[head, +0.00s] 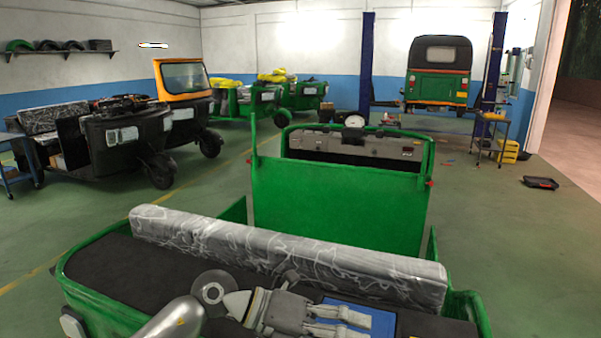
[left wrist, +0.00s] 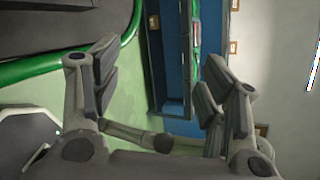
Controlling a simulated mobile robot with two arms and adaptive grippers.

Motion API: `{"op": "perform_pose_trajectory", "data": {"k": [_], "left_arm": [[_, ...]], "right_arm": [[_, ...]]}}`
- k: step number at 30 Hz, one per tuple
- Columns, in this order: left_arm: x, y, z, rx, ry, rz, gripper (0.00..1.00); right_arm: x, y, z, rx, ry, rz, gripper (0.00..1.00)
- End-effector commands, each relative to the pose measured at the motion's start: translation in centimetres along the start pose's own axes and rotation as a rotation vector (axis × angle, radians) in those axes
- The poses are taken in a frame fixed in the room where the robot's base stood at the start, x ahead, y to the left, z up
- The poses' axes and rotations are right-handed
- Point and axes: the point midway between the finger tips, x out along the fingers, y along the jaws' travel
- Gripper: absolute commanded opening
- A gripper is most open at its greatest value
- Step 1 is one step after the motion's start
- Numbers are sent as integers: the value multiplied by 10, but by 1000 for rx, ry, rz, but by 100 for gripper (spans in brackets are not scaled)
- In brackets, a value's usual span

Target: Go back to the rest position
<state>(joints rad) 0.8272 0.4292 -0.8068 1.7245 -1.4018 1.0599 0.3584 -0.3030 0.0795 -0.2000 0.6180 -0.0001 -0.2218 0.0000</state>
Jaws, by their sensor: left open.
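My left gripper (head: 358,324) reaches in from the bottom of the head view, above the rear of a green rickshaw (head: 335,205). Its two fingers are apart, and no object shows between them in the left wrist view (left wrist: 157,85). The rickshaw has a black floor (head: 140,270) and a grey marbled seat (head: 290,250) lying across it. A flat blue piece (head: 382,322) shows beside and under the fingers. I cannot tell how far above it the gripper is. My right gripper is out of view.
Black (head: 112,137) and green (head: 232,103) rickshaws stand at the left and back. Another rickshaw (head: 438,75) is raised between blue lift posts (head: 366,65). A small trolley (head: 490,130), yellow crate (head: 508,150) and black tray (head: 540,183) are at right. The green floor (head: 520,250) right of the rickshaw is clear.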

Motion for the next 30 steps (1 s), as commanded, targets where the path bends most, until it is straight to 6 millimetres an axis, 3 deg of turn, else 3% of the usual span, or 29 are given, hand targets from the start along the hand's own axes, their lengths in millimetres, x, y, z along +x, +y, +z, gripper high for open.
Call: {"op": "perform_pose_trajectory", "data": {"k": [3, 6, 9, 13, 17, 22, 26, 30], "left_arm": [[3, -43, 10, -89, -170, -254, 68], [-11, -68, 25, -189, -330, -436, 68], [-36, -78, 42, -312, -500, -593, 68], [-77, -68, 60, -507, -732, -752, 68], [-121, -31, 65, -734, -969, -856, 68], [-167, 43, 44, -1075, -1268, -902, 68], [-187, 107, 1, -1362, -1477, -862, 68], [-194, 168, -69, -1688, -1666, -742, 68]], "right_arm": [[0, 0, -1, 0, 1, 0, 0], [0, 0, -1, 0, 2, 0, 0], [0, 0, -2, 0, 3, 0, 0], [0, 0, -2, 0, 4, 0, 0], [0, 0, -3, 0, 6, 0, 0], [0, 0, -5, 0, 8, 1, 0], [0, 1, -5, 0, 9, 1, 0], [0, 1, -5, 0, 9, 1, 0]]}}
